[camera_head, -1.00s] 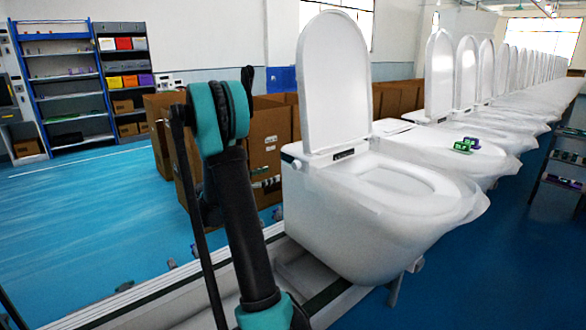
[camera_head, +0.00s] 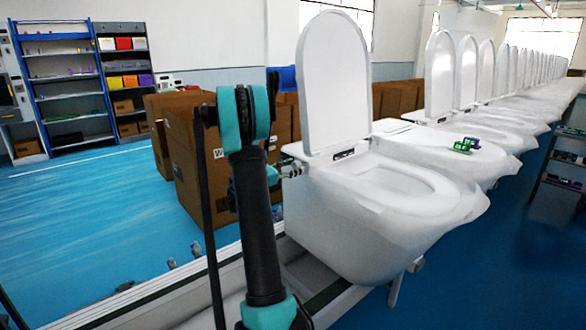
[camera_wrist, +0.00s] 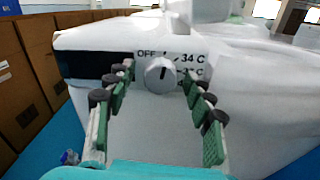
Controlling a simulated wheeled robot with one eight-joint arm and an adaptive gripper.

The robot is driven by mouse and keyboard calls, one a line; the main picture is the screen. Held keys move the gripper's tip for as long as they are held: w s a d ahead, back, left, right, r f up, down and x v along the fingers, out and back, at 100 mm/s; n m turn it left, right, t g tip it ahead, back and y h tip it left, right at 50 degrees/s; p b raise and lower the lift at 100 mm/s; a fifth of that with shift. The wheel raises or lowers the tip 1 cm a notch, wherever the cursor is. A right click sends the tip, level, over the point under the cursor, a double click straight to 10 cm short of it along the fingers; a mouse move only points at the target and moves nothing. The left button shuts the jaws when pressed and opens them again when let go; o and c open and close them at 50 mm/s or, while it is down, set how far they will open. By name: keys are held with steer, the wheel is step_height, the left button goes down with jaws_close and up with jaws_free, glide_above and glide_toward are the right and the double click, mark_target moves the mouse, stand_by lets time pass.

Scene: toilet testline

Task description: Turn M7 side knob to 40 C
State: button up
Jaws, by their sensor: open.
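The side knob (camera_wrist: 160,75) is a round light-grey dial on the side of the white toilet (camera_head: 375,215). Its dark pointer line stands about upright in the wrist view. Printed marks show OFF at upper left and 34 C at upper right; a lower mark is partly hidden by a finger, and I cannot see a 40 C mark. My gripper (camera_wrist: 159,80) is open, with its green-padded fingers on either side of the knob and visible gaps to it. In the head view my gripper (camera_head: 291,170) is at the toilet's left side and hides the knob.
The raised lid (camera_head: 335,80) stands above the seat. Cardboard boxes (camera_head: 190,150) stand behind my arm. A dark panel (camera_wrist: 90,64) lies left of the knob.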

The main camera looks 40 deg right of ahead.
steer(key=c, duration=1.2)
steer(key=shift+o, duration=0.2)
